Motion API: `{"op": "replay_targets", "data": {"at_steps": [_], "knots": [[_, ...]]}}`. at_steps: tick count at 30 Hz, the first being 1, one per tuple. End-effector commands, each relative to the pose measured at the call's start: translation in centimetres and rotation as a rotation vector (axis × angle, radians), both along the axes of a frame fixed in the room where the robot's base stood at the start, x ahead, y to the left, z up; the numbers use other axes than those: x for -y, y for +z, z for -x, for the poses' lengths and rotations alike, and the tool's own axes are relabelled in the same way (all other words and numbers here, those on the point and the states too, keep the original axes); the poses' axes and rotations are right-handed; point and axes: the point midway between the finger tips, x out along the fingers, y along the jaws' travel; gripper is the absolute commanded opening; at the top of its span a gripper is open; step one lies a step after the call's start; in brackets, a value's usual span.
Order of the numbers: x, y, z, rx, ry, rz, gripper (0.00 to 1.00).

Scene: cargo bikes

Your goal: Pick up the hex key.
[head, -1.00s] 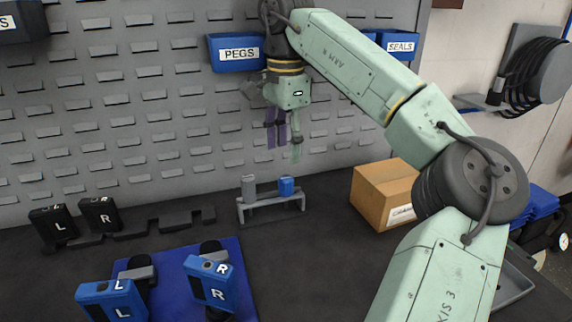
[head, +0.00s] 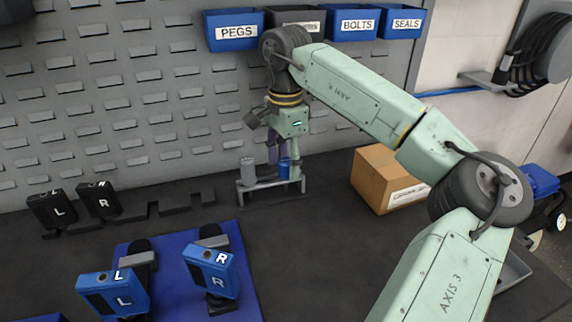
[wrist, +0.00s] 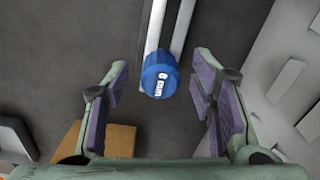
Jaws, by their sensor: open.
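The hex key (head: 284,169) has a blue cap and stands in a small grey rack (head: 262,192) on the dark bench. In the wrist view its blue top (wrist: 158,75), marked "8 mm", shows between my fingers, slightly beyond the line of the fingertips. My gripper (head: 285,157) points down over the right end of the rack. In the wrist view the gripper (wrist: 162,98) is open, with clear gaps between its purple pads and the cap. The key's shaft is hidden below the cap.
A grey cylindrical piece (head: 248,171) stands in the rack's left end. A cardboard box (head: 385,180) is to the right. Blue and black L and R units lie left, some on a blue mat (head: 243,260). A slotted panel with blue bins (head: 233,32) rises behind.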

Motion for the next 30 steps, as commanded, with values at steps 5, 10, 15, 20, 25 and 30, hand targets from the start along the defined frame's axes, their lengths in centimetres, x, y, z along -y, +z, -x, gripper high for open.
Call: {"op": "replay_targets", "data": {"at_steps": [5, 10, 15, 20, 25, 30], "knots": [[-0.02, -0.91, 0.02, 0.001, 0.001, 0.000, 0.51], [-0.02, -0.91, 0.01, 0.001, 0.000, 0.000, 0.51], [-0.01, -0.89, 0.00, 0.001, 0.000, 0.000, 0.39], [-0.01, -0.88, 0.00, 0.001, 0.000, 0.000, 0.28], [-0.01, -0.87, 0.00, 0.001, 0.000, 0.000, 0.17], [-0.01, -0.87, 0.00, 0.001, 0.000, 0.000, 0.06]]}}
